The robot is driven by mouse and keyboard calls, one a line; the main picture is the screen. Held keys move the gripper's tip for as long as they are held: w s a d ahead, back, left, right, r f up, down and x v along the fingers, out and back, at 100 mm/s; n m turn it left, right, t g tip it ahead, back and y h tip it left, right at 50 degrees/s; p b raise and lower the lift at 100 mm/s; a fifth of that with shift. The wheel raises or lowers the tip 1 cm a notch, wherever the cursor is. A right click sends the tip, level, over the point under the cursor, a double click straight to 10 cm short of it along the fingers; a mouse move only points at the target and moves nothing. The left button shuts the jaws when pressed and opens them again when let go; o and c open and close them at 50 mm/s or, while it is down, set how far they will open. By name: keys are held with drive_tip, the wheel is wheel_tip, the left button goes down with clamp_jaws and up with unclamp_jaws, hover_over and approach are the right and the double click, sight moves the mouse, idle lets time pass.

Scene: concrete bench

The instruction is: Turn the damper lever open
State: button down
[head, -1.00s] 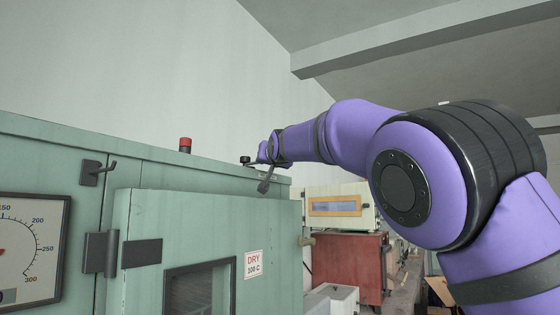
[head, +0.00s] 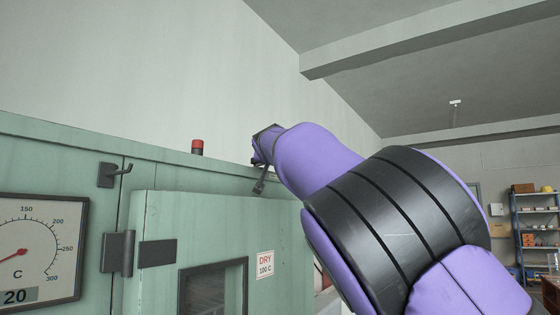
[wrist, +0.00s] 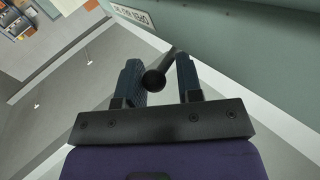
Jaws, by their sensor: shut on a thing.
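The damper lever (wrist: 153,81) is a dark rod with a round ball knob in the wrist view. It stands between the two dark fingers of my gripper (wrist: 160,66), which is shut on it. A white label plate (wrist: 132,17) with dark lettering is on the green surface by the lever's far end; I cannot read it for certain. In the head view, my purple arm reaches to the top right edge of the green oven (head: 165,172).
A red beacon (head: 197,146) stands on the oven's top. Shelves (head: 535,235) stand far right.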

drive_tip(key=shift+d, duration=0.1)
idle(0.3)
drive_tip(key=c, duration=0.8)
unclamp_jaws()
drive_tip(key=shift+w, duration=0.1)
drive_tip(key=s, duration=1.1)
drive_tip(key=shift+d, duration=0.1)
